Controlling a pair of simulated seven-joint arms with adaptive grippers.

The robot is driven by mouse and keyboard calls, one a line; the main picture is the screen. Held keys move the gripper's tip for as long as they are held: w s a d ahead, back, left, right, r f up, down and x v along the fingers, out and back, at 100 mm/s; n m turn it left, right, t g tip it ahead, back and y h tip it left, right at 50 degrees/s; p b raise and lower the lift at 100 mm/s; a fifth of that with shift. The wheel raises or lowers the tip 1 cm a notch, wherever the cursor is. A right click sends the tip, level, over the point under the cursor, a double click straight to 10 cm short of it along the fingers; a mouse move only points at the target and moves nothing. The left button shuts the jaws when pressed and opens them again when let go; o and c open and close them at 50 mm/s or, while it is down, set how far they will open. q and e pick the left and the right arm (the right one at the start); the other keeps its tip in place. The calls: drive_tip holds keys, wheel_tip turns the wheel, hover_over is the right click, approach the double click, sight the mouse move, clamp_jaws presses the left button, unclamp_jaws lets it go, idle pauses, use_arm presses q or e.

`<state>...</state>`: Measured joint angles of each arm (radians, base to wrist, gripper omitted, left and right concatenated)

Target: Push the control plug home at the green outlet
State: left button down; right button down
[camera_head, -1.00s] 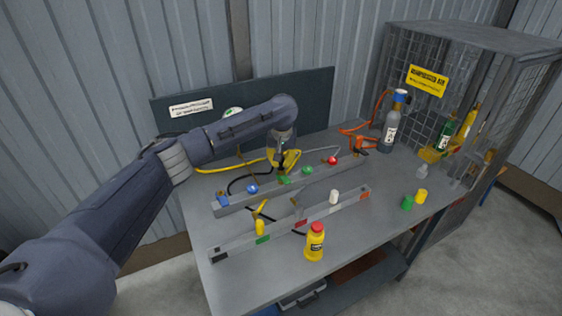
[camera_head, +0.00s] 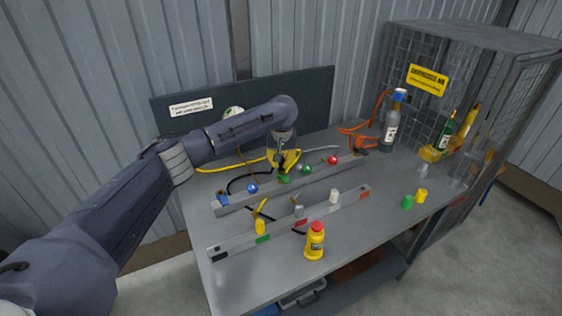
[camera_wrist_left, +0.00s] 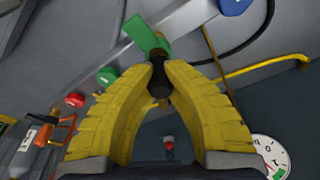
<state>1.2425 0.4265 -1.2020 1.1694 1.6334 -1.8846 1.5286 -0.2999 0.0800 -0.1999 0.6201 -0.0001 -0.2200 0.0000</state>
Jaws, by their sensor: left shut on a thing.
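My left gripper (camera_head: 287,165) is over the back rail (camera_head: 232,207). In the left wrist view its yellow fingers (camera_wrist_left: 160,75) are shut on the dark control plug (camera_wrist_left: 159,80). Just beyond the plug is a brass piece, and then the green outlet (camera_wrist_left: 148,36) with its flat green tab. The plug is in line with the outlet and close to it or touching; I cannot tell how deep it sits. In the head view the green outlet (camera_head: 284,179) is just under the fingertips, and the plug is mostly hidden. My right gripper is not in view.
Blue (camera_head: 252,188), green (camera_head: 306,169) and red (camera_head: 333,160) knobs stand along the back rail. The front rail (camera_head: 280,229) holds small cylinders. A yellow bottle (camera_head: 314,241) stands before it. A yellow hose (camera_wrist_left: 270,70) runs nearby. A mesh cage (camera_head: 430,110) stands right.

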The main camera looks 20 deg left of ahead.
use_arm(q)
drive_tip(key=shift+f, duration=0.5)
drive_tip(key=c, duration=1.4)
unclamp_jaws()
drive_tip(key=shift+c, duration=0.2)
drive_tip(key=shift+r, duration=0.1)
